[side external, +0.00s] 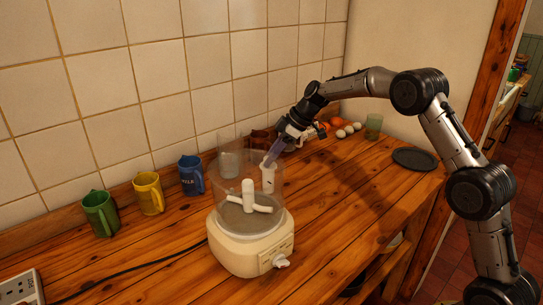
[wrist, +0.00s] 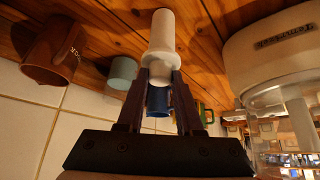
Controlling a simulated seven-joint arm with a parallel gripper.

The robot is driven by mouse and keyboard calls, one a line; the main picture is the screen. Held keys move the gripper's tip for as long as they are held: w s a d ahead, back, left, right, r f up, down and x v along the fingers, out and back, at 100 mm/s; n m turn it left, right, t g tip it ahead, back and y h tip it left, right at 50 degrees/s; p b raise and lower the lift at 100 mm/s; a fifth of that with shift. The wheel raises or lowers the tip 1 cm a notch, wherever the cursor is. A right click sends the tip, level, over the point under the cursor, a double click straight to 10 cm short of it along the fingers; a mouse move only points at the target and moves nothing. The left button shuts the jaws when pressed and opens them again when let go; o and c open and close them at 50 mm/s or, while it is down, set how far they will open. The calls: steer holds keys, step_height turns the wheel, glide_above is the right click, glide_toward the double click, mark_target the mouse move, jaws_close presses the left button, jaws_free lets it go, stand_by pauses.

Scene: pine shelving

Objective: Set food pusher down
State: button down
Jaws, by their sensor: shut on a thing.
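The food pusher is a white cylinder (side external: 268,181) with a narrower end; it also shows in the wrist view (wrist: 162,33). My gripper (side external: 270,163) is shut on it, with one dark finger on each side in the wrist view (wrist: 161,75). The pusher hangs roughly upright just behind the food processor (side external: 248,245), partly seen past its clear bowl. I cannot tell whether its lower end touches the wooden counter (side external: 335,225). The processor's cream base also shows in the wrist view (wrist: 280,50).
Green (side external: 101,213), yellow (side external: 149,193) and blue (side external: 191,175) mugs stand left along the tiled wall. A clear container (side external: 230,156) and a brown mug (side external: 261,139) stand behind the pusher. Eggs (side external: 347,131) and a dark plate (side external: 414,159) are right. The counter's front right is clear.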

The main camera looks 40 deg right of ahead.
steer(key=shift+f, duration=0.15)
steer(key=c, duration=0.6)
jaws_free()
steer(key=shift+o, duration=0.2)
steer(key=shift+d+r, duration=0.1)
steer(key=shift+r, duration=0.25)
steer(key=v, duration=1.1)
steer(key=shift+s+r, duration=0.25)
